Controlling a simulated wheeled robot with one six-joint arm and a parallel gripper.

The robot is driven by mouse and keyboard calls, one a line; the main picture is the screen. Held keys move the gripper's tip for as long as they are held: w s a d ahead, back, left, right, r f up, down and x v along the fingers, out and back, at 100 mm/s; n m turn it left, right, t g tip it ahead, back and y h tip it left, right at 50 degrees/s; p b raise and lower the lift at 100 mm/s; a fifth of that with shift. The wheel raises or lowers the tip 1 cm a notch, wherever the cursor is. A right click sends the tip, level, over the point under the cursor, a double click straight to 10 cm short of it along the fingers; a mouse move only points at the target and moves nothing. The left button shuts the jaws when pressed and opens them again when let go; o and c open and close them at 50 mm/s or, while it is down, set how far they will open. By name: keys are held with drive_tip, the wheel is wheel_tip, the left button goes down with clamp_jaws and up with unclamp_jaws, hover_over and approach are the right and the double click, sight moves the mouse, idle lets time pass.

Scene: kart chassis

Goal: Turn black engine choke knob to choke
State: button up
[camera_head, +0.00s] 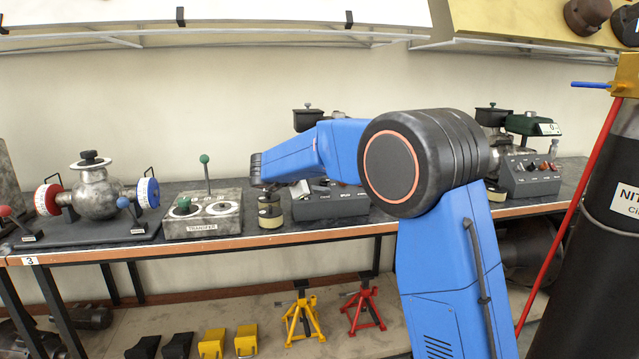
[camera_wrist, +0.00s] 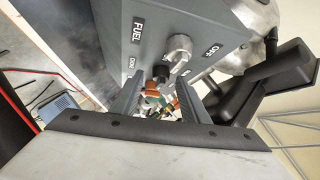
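In the wrist view, a dark control panel (camera_wrist: 165,25) carries labels reading FUEL, OFF and what looks like CHOKE. A small black knob (camera_wrist: 160,72) stands on it near the choke label. A larger grey knob (camera_wrist: 178,50) sits beside it, close to OFF. My gripper (camera_wrist: 160,84) is open, its two dark fingers apart on either side of the black knob's line. I cannot tell whether the knob lies between the fingertips or just beyond them. An orange-brown part and green and red parts show between the fingers. In the head view my arm partly covers the panel (camera_head: 330,207).
A TRANSFER box (camera_head: 202,215) and a round metal vessel (camera_head: 97,195) stand left on the bench. A second engine panel (camera_head: 530,178) stands to the right. A dark cylinder (camera_head: 590,240) and red pole (camera_head: 570,215) stand at front right. A black engine part (camera_wrist: 265,80) lies close right of the fingers.

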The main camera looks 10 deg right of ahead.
drive_tip(key=v, duration=1.7)
drive_tip(key=shift+a, duration=0.2)
drive_tip(key=shift+s, duration=0.1)
